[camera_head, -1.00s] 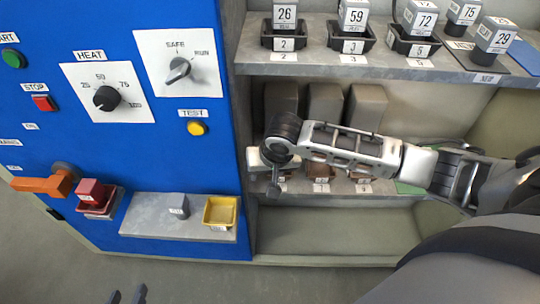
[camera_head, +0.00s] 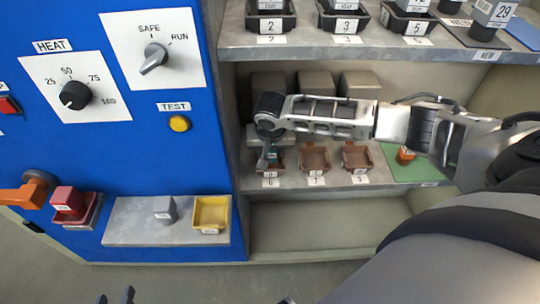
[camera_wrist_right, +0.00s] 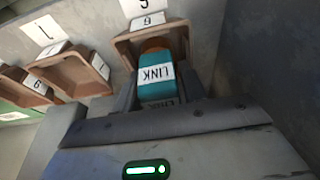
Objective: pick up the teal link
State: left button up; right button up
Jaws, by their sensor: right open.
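The teal link (camera_wrist_right: 156,82) has a white LINK label and stands in a brown tray (camera_wrist_right: 180,32) in the right wrist view. In the head view, a little teal of the link (camera_head: 272,156) shows beside my right gripper (camera_head: 264,160) at the left end of the lower shelf. My right gripper (camera_wrist_right: 160,98) is open, with a finger on each side of the link's near part. I cannot tell whether the fingers touch it. My left gripper (camera_head: 115,298) shows only its two fingertips, spread apart, at the bottom edge of the head view.
Brown trays (camera_head: 313,158) stand along the lower shelf, beside a green mat (camera_head: 405,168) with an orange part (camera_head: 405,155). The upper shelf (camera_head: 360,50) overhangs them. The blue control panel (camera_head: 60,130) is close on the left, with a yellow tray (camera_head: 211,212) on its ledge.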

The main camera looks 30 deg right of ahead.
jog(key=c, duration=0.7)
jog(key=shift+c, duration=0.2)
jog(key=shift+r, duration=0.15)
